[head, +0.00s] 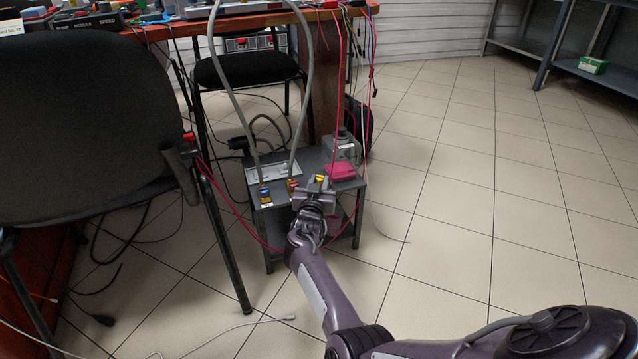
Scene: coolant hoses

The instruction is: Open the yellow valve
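The yellow valve (320,179) is on top of a small grey stand (351,184), at the right end of a row with a red valve (292,185) and a blue valve (264,193). My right gripper (318,186) is at the yellow valve. Its fingertips are apart, with yellow showing between them. I cannot tell whether they press on the valve. The gripper hides the valve's lower part, so its handle angle is unclear. My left gripper is not in view.
Grey hoses (305,95) rise from the stand to the table. Black chairs (85,120) are at left. Cables lie on the floor. Tiled floor at right is clear.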

